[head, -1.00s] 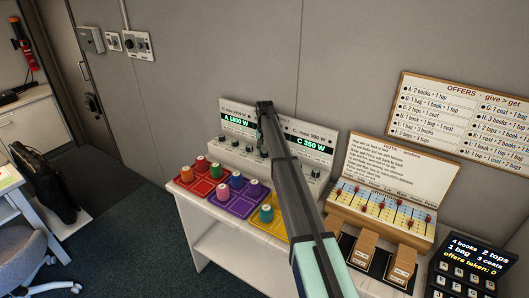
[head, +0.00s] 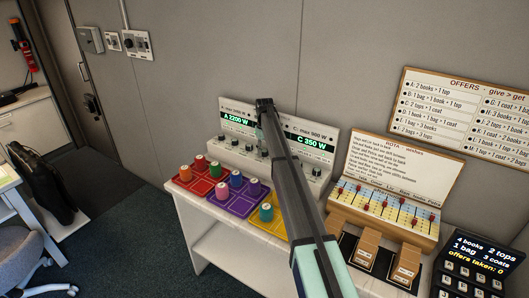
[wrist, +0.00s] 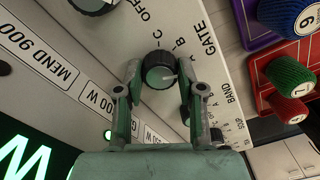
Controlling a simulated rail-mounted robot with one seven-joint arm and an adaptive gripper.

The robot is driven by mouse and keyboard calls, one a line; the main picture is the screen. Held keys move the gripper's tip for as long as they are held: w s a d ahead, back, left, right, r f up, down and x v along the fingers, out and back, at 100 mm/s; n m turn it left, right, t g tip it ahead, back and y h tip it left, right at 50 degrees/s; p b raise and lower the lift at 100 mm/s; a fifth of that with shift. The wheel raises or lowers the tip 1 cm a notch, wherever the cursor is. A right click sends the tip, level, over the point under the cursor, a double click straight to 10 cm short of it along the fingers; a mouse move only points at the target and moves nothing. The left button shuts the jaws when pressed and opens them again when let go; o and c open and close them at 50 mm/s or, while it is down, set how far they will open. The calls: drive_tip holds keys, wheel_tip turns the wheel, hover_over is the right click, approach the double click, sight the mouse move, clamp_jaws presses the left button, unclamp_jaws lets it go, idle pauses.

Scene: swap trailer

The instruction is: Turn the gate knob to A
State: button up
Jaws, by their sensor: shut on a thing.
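The gate knob (wrist: 158,70), round and dark with a pale pointer mark, sits on the light console panel in the wrist view. The letters A, B, C and OFF are printed beside it, next to the word GATE. My gripper (wrist: 160,88) is shut on the gate knob, one finger on each side. I cannot tell surely which letter the pointer faces. In the head view my arm hides this knob. The console (head: 225,150) there shows a green display (head: 238,120) reading A 2200 W and another (head: 309,141) reading C 350 W.
Another dark knob (wrist: 92,4) is at the top edge of the wrist view. Colored trays with pegs, such as the red tray (head: 184,181), lie in front of the console. A rota board (head: 376,165) with sliders stands to the right.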

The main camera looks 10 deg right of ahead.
sight(264, 150)
drive_tip(key=shift+n, duration=0.3)
drive_tip(key=o, duration=1.1)
drive_tip(key=shift+o, duration=0.2)
drive_tip(key=shift+r, duration=0.1)
wheel_tip(264, 150, up, 12)
